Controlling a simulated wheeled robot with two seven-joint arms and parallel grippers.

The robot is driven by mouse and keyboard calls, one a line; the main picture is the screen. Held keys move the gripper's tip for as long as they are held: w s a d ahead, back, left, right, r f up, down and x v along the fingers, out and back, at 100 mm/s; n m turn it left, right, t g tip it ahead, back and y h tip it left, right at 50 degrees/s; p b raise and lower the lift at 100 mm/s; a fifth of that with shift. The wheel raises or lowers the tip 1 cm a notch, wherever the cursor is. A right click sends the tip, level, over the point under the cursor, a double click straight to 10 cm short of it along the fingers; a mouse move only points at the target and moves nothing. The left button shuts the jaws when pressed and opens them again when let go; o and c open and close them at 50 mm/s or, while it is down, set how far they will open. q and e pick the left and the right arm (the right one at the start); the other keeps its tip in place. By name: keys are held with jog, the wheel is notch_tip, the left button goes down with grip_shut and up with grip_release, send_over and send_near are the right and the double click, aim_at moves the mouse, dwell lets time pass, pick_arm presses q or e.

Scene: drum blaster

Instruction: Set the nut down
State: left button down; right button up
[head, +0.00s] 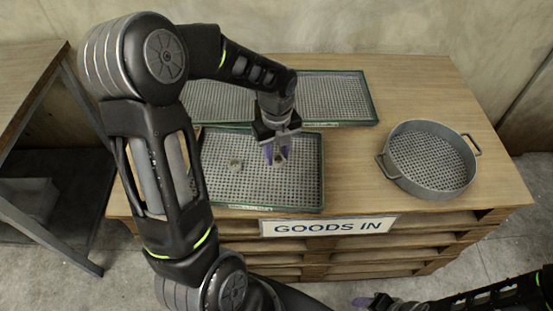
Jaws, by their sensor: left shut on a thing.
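My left gripper (276,155) points down over the right part of the front green-rimmed perforated tray (225,190). Its purple fingers are shut on a small brownish nut (281,157), mostly hidden between them. I cannot tell whether the nut touches the tray floor. Another small pale nut-like piece (236,165) lies on the tray, left of the gripper. My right gripper (372,302) is low at the bottom edge, in front of the bench, and its jaw opening cannot be made out.
A second green-rimmed tray (335,97) lies behind the front one. A round grey sieve (430,160) with side handles stands on the right of the wooden bench (345,185). A "GOODS IN" sign (328,226) hangs on the front edge. My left arm covers the bench's left part.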

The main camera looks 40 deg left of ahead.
aim_at(277, 157)
pick_arm(q)
jog(key=shift+f, duration=1.55)
jog(key=shift+f, duration=0.15)
jog(key=c, duration=1)
grip_release()
notch_tip(277, 157, up, 12)
jog(key=shift+r, duration=0.2)
